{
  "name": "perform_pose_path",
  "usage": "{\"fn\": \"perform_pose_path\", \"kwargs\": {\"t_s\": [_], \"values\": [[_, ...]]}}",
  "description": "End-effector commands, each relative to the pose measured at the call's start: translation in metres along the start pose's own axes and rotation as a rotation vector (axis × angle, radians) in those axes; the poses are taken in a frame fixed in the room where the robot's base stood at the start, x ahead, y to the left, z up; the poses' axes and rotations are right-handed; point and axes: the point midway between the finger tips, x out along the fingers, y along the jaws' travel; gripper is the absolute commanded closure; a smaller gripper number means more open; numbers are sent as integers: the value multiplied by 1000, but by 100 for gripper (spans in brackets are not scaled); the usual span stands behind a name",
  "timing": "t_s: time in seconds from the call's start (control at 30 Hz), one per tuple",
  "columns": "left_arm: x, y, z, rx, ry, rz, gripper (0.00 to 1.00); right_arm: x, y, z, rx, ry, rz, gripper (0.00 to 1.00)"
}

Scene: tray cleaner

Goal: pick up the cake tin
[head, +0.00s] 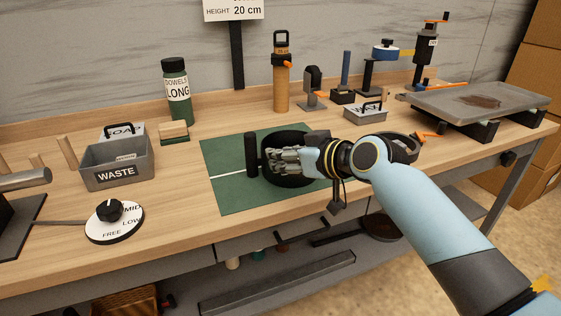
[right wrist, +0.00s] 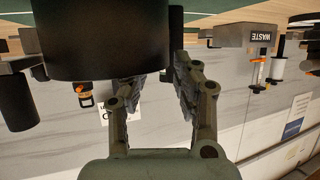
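The cake tin, which I take to be the round black tin (head: 283,140), stands on the green mat (head: 228,196) in the middle of the bench. It fills the upper left of the upside-down right wrist view (right wrist: 95,45). A black upright post (head: 251,154) stands at its left side in the head view; it also shows near my fingertips in the right wrist view (right wrist: 176,35). My right gripper (head: 276,163) is over the tin in the head view, hiding part of it. Its fingers are apart, with no clear grip; whether they touch the tin cannot be told. My left gripper is out of view.
A grey waste bin (head: 118,176) and a dial (head: 112,212) are at left. A stained grey tray (head: 450,100) is at right. Bare bench lies left of the mat.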

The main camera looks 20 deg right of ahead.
Motion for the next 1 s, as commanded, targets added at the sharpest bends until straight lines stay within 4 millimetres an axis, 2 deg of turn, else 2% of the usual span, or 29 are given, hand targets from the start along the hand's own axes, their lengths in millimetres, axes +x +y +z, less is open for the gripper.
{"fn": "perform_pose_path", "kwargs": {"t_s": [0.2, 0.5, 0.73, 1.0], "values": [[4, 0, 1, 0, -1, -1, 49, 34, -1, 0, 2, 1, -1, 71], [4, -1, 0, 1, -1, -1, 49, 41, -1, 0, 0, 0, 0, 71], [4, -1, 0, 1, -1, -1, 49, 41, -1, 0, 0, 0, 0, 99], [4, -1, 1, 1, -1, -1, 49, 40, -1, 0, 0, 0, 0, 100]]}}
